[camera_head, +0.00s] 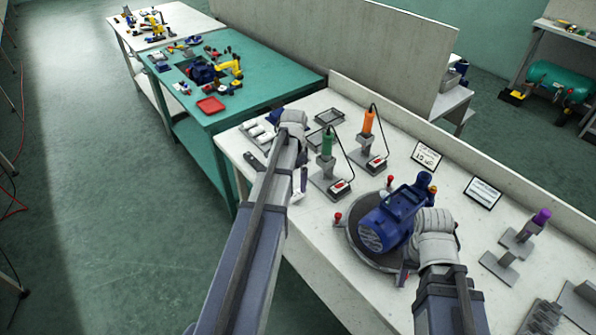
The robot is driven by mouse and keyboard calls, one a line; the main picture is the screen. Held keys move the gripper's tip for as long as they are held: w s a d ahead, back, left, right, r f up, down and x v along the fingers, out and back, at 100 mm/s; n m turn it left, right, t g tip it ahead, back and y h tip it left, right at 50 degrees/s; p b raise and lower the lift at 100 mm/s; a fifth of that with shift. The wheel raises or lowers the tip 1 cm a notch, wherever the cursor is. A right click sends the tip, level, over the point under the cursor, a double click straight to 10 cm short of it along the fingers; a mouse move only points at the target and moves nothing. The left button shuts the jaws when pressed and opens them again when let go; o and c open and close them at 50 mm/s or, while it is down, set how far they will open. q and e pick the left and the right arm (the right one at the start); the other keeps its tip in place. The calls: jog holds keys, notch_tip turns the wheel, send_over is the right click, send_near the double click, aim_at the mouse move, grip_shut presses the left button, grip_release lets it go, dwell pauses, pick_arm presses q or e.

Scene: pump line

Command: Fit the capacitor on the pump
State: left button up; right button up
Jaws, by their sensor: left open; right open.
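The pump (376,228) is a blue motor with a ribbed body and a carrying handle. It sits on a round dark turntable (358,250) with red-knobbed levers at its rim. Pale cylinders (256,133), which look like capacitors, lie at the far left end of the bench, partly behind my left arm. My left gripper (300,174) points down over the left part of the bench, open, its tips mostly hidden by my arm. My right gripper (409,266) is at the pump's right side, open, mostly hidden under its wrist. I see nothing held in either.
A green-handled tool (328,143) and an orange-handled tool (368,122) stand upright in holders with cables. A purple-topped holder (541,216) is at right. Bare bench lies left of the turntable.

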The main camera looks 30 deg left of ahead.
aim_at(295, 193)
pick_arm(q)
jog(key=shift+d, duration=0.1)
pick_arm(e)
jog(key=shift+d+f, duration=0.1)
pick_arm(q)
jog(key=shift+f+b, duration=2.5)
jog(key=shift+b, duration=0.05)
pick_arm(e)
jog(key=shift+f, duration=2.45)
pick_arm(q)
jog(key=shift+f+b, duration=0.3)
pick_arm(e)
jog(key=shift+f, duration=0.3)
pick_arm(q)
jog(key=shift+f+b, duration=0.5)
pick_arm(e)
jog(key=shift+f, duration=0.5)
pick_arm(q)
jog(key=shift+f, duration=0.2)
pick_arm(e)
jog(key=shift+f, duration=0.15)
pick_arm(q)
jog(key=shift+c, duration=0.2)
grip_shut()
jog(key=shift+r, duration=0.1)
